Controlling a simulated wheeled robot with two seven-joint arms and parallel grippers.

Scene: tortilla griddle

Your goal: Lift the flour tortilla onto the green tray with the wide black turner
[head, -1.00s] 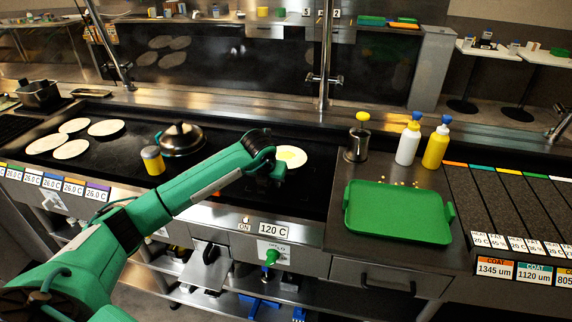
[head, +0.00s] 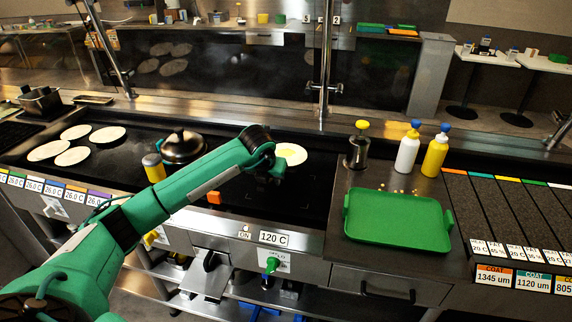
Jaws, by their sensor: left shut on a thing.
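The flour tortilla with a yellowish patch (head: 293,154) shows over the right end of the black griddle (head: 240,199), just right of my left gripper. I cannot tell whether it touches the griddle or rests on the turner. My left gripper (head: 276,172) is shut on what I take to be the wide black turner, which is hard to make out against the black surface. The green tray (head: 397,215) lies empty on the counter to the right. My right gripper is not in view.
Several other tortillas (head: 75,156) lie at the griddle's left. A steel container (head: 358,151), white bottle (head: 406,153) and yellow bottle (head: 434,156) stand behind the tray. A small orange thing (head: 214,198) shows below my arm.

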